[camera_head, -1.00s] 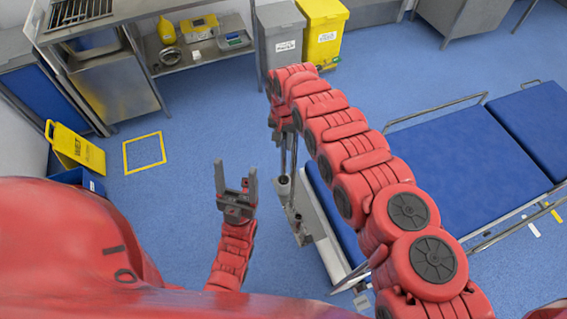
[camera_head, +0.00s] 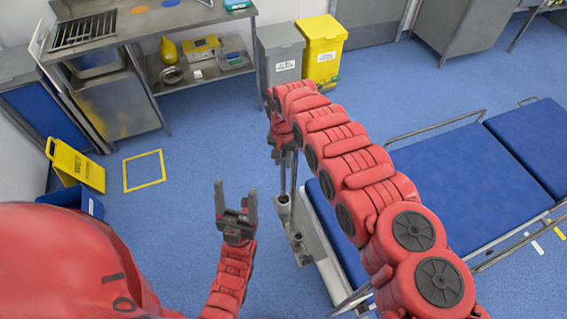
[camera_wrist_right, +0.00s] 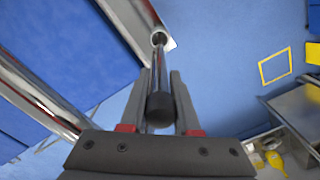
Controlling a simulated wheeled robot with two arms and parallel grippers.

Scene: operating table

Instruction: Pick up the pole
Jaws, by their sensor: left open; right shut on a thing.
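The pole (camera_head: 294,176) is a thin, grey metal rod standing roughly upright beside the near end of the blue bed. My right gripper (camera_head: 281,148) is shut on the pole near its top. My left gripper (camera_head: 236,196) is open and empty, pointing up, to the left of the pole. My right arm hides part of the bed.
The blue bed (camera_head: 460,185) with metal rails stands to the right, close to the pole. Grey (camera_head: 281,55) and yellow (camera_head: 324,48) bins and a steel counter (camera_head: 150,22) stand at the back. A yellow floor sign (camera_head: 78,160) is at left. The blue floor between is clear.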

